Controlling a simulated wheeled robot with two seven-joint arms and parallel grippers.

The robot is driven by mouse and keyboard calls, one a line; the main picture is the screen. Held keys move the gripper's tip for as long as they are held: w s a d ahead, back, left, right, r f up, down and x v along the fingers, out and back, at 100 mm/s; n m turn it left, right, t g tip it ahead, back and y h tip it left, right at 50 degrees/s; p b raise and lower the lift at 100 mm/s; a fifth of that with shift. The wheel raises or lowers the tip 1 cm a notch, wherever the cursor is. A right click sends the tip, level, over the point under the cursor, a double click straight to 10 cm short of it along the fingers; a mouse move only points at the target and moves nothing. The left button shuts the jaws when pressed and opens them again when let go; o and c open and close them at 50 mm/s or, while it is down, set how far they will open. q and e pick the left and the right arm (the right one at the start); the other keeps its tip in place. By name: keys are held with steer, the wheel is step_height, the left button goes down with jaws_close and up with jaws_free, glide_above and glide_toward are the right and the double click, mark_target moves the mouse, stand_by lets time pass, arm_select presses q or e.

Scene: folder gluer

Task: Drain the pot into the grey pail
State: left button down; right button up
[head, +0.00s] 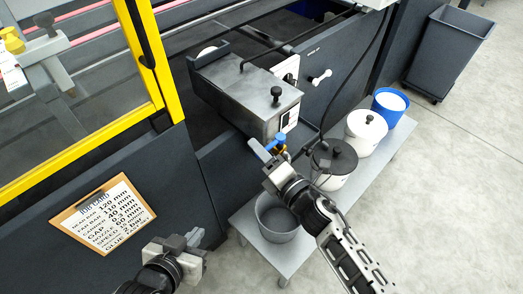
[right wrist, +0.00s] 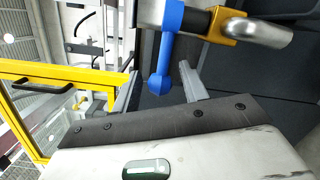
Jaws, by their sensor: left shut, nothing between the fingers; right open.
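The pot (head: 238,92) is a metal box with a black-knobbed lid on the machine's side. Its drain valve has a blue handle (head: 281,139); the right wrist view shows the blue handle (right wrist: 163,52), a yellow collar and a metal spout (right wrist: 258,33). The handle's lower end appears between the fingertips of my open right gripper (right wrist: 160,80); I cannot tell if they touch. The grey pail (head: 268,223) stands on the low bench below, partly hidden by my right arm; its visible inside looks empty. My left gripper (head: 195,240) is shut and empty, left of the pail.
A clipboard (head: 102,215) hangs on the machine panel. A dark bin (head: 448,55) stands at the back right. Floor at right is clear.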

steer(key=shift+w+a, duration=0.1)
jaws_close()
